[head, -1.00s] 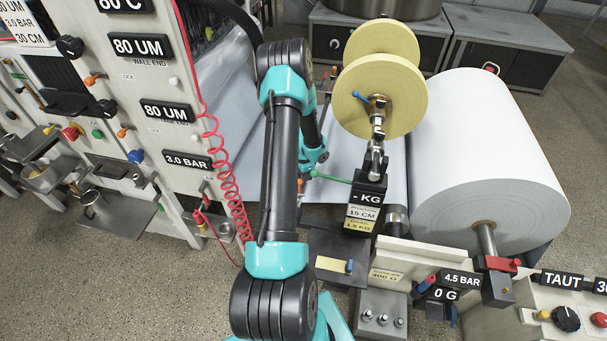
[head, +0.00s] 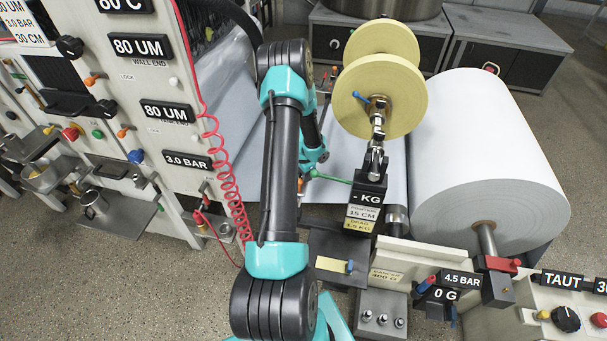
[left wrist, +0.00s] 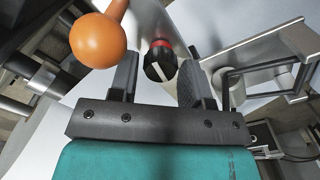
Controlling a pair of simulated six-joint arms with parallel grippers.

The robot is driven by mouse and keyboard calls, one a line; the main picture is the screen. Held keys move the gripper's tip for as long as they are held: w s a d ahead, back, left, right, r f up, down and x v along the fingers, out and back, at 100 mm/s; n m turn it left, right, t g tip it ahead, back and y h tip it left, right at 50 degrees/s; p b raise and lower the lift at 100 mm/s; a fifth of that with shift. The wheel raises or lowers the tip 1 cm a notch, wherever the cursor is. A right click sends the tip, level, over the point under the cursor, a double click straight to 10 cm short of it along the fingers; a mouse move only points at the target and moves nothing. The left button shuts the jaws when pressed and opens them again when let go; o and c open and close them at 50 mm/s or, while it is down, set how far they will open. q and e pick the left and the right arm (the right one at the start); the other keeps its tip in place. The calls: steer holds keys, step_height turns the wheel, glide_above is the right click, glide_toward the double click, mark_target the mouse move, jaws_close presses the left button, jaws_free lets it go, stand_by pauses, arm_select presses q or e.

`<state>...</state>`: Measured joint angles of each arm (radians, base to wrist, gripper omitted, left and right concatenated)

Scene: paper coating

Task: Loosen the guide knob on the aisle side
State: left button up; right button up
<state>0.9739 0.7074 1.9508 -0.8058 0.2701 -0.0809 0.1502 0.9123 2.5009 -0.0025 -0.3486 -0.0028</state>
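A small black knob with a white pointer line and a red collar (left wrist: 161,61) shows in the left wrist view; it appears to be the guide knob. My left gripper (left wrist: 156,76) is open, its two dark fingers on either side of this knob with gaps to both. Whether the fingertips reach level with the knob I cannot tell. In the head view my left arm's own links hide the fingers and the knob. My right gripper is in no view.
An orange ball handle (left wrist: 97,40) is close beside the left finger in the wrist view. In the head view, yellow discs (head: 382,92) and a large white paper roll (head: 485,160) stand right of my arm. A red coiled hose (head: 226,180) hangs to its left.

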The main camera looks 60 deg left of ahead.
arm_select(q)
step_height(320, 180, up, 18)
steer(key=shift+f, duration=0.25)
stand_by(0.6)
